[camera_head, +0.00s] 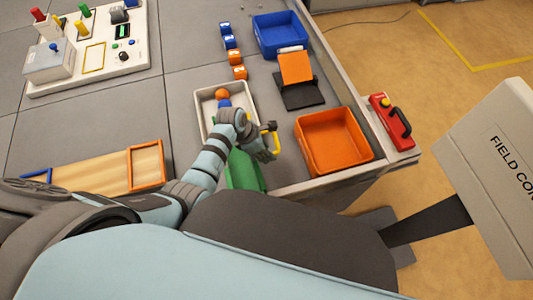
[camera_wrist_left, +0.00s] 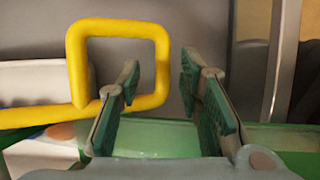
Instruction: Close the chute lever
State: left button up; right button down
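The chute lever is a yellow bar with a square loop handle (camera_wrist_left: 118,28). It also shows in the head view (camera_head: 271,127), just beyond my left gripper. The green chute (camera_head: 243,171) lies below my left forearm, partly hidden by it; its green edge (camera_wrist_left: 160,140) runs behind the fingers in the wrist view. My left gripper (camera_head: 262,147) is open at the lever; its fingers (camera_wrist_left: 159,80) are apart. The loop's right side appears between the fingertips, and the left finger overlaps the loop. I cannot tell whether they touch. My right gripper is not in view.
A white tray (camera_head: 202,106) with an orange ball (camera_head: 221,94) sits beyond the chute. An orange bin (camera_head: 335,141) stands right of the gripper, near the table edge. A blue bin (camera_head: 280,35) and an orange-and-black stand (camera_head: 297,68) lie farther back. A red case (camera_head: 391,123) is at the right.

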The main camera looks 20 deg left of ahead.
pick_arm(q)
jog(key=shift+w+d+f, duration=0.1)
jog(key=shift+f, duration=0.35)
jog(key=shift+s+r, duration=0.15)
jog(key=shift+s, duration=0.15)
jog(key=shift+d, duration=0.1)
jog(key=shift+c, duration=0.6)
jog(key=shift+w, duration=0.1)
grip_shut()
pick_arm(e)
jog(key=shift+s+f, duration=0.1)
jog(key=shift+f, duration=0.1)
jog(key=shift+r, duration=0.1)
